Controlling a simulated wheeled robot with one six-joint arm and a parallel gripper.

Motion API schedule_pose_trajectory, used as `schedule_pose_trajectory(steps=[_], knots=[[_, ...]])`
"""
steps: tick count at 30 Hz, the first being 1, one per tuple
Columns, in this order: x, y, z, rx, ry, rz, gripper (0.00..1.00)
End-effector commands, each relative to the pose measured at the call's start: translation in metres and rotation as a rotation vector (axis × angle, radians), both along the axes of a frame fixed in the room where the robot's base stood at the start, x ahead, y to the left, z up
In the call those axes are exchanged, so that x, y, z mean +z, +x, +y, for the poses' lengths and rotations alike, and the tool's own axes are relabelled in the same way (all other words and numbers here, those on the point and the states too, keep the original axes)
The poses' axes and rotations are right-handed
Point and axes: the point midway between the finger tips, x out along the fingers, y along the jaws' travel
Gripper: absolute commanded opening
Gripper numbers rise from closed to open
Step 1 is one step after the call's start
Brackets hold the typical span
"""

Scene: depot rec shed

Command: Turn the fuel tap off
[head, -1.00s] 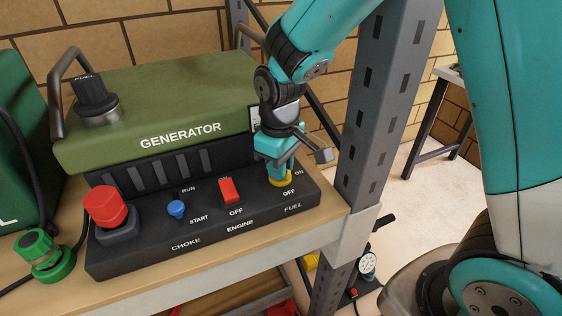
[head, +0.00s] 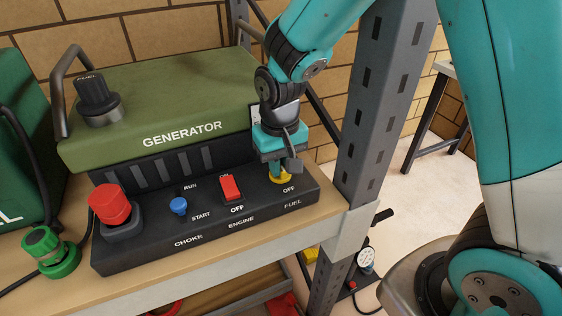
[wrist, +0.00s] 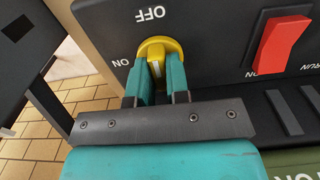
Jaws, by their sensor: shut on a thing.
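The yellow fuel tap (head: 279,180) sits at the right end of the generator's black control panel (head: 140,252), above the FUEL label. My gripper (head: 281,171) reaches down onto it from above. In the wrist view the teal fingers of my gripper (wrist: 159,72) stand on both sides of the tap's raised handle, shut on it. The yellow tap (wrist: 158,46) there shows its handle roughly in line with the OFF label (wrist: 150,14); the ON label (wrist: 121,62) is off to the side. The fingers partly hide the handle, so its exact angle is unclear.
The red engine switch (head: 231,188), blue choke knob (head: 178,206) and large red button (head: 109,204) share the panel. A green generator body (head: 180,110) stands behind. A grey shelf post (head: 375,110) rises close to the right of my gripper.

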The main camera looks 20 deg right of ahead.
Motion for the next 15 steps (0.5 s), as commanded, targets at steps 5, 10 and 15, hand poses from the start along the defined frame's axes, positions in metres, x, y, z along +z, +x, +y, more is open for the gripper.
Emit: schedule_pose_trajectory(steps=[5,10,15], knots=[[0.0006,0.0007,-0.0001,-0.008,0.000,-0.002,0.00],[0.0006,0.0007,-0.0001,-0.008,0.000,-0.003,0.00],[0.0006,0.0006,-0.0001,-0.007,0.000,-0.002,0.41]])
